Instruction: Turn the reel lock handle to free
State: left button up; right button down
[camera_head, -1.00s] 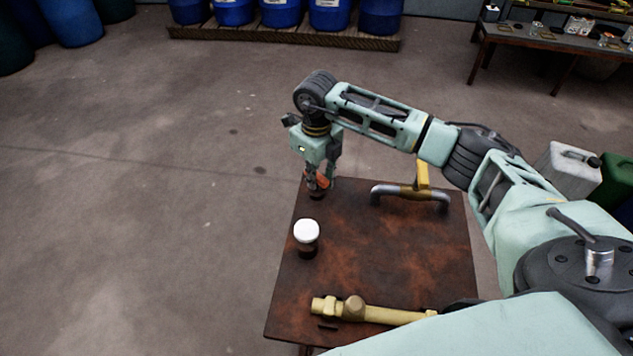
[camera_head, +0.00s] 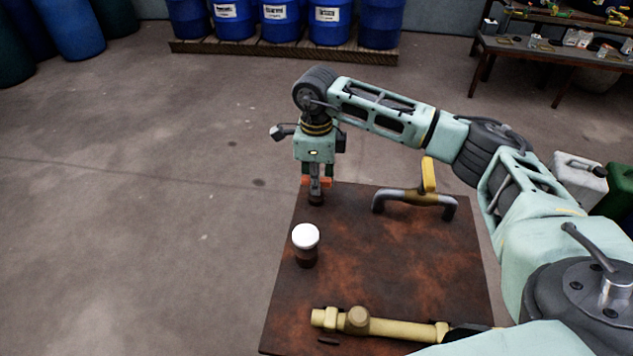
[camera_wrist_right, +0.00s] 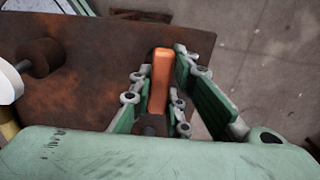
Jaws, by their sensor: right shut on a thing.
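The orange lock handle (camera_head: 306,182) stands on a short dark post at the table's far left corner. My right gripper (camera_head: 316,184) reaches down over it and is shut on it. In the right wrist view the orange handle (camera_wrist_right: 160,78) lies lengthwise between the two green-padded fingers (camera_wrist_right: 163,95). The fingers hide part of the handle in the head view, and no free or locked marking can be read. My left gripper is not in view.
The rusty brown table (camera_head: 385,265) also bears a white-capped dark post (camera_head: 305,245), a grey pipe with a yellow lever (camera_head: 428,177) and a brass valve fitting (camera_head: 380,325). Blue drums (camera_head: 284,22) stand on a pallet behind. The floor at the left is clear.

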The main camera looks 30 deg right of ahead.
jog(key=shift+r, duration=0.1)
dwell(0.3)
jog(key=c, duration=1.7)
grip_release()
jog(key=shift+o, duration=0.2)
notch_tip(320, 180, up, 12)
